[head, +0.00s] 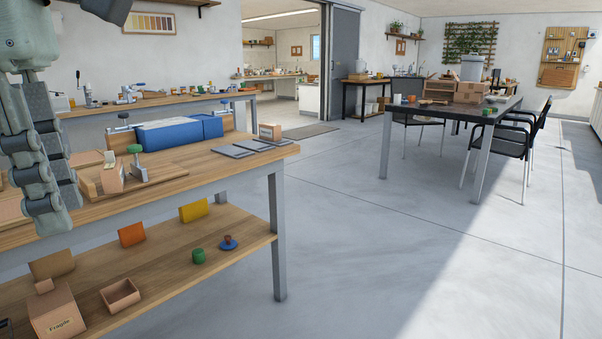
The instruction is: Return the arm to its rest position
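My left gripper (62,212) hangs fingers-down at the left edge, in front of the near wooden workbench (215,170). Its two grey fingers overlap in this view, so the gap between them is unclear. I see nothing held in it. A wooden board with a small wooden block (112,178) and a green-knobbed metal clamp (136,165) is on the bench just right of the fingers. My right gripper is not in view.
The lower shelf holds a "Fragile" carton (57,311), an open box (120,295) and small coloured items. A dark table (466,110) with chairs stands back right. The floor between is clear.

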